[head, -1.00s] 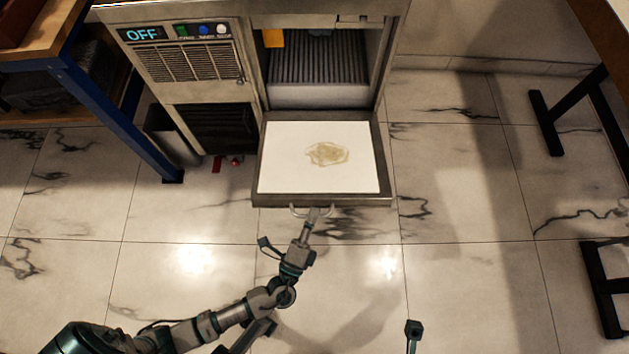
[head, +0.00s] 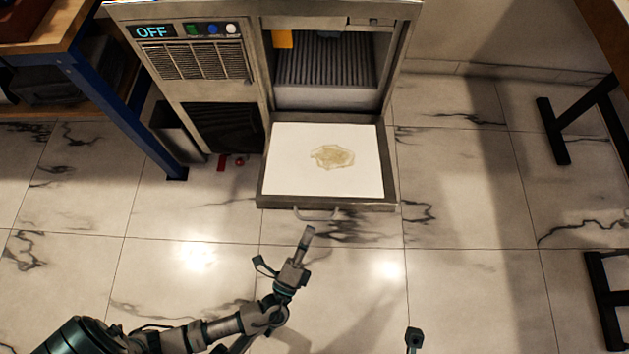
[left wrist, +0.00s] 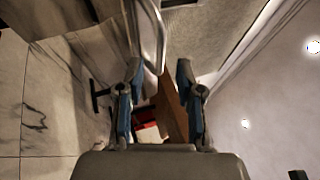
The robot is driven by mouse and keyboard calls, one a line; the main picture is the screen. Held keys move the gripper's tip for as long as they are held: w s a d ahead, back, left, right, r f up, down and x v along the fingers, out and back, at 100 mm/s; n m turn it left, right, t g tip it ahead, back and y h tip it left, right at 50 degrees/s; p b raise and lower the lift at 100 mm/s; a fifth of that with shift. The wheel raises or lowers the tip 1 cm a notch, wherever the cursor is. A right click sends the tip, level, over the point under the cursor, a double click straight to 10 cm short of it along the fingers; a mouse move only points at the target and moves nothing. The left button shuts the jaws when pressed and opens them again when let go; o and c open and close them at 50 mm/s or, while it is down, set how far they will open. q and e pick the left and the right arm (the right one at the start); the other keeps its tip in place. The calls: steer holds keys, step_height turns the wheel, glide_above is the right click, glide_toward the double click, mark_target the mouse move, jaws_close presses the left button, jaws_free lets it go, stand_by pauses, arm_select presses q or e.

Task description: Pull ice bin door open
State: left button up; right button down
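The ice bin door (head: 285,203) is swung down open at the front of the ice machine (head: 262,60) and lies about flat. Its white inner panel, with a tan stain, faces up. The handle (head: 317,215) is a metal loop on the door's front edge. My left gripper (head: 308,231) is just in front of the handle and looks apart from it in the head view. In the left wrist view my left gripper (left wrist: 158,75) has its two fingers spread, and the handle (left wrist: 158,25) shows beyond the fingertips, nearer the left finger.
A blue-legged bench (head: 115,98) stands left of the machine, with a grey bin (head: 178,130) beside it. A small red object (head: 239,161) lies on the floor near the machine. Black table legs (head: 553,130) stand at the right. The marble floor between is clear.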

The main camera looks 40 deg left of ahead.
arm_select(q)
steer(key=a+v, duration=0.1)
steer(key=v, duration=0.5)
steer(key=shift+s+d+f, duration=0.3)
steer(key=shift+s+d, duration=0.1)
steer(key=shift+d, duration=0.05)
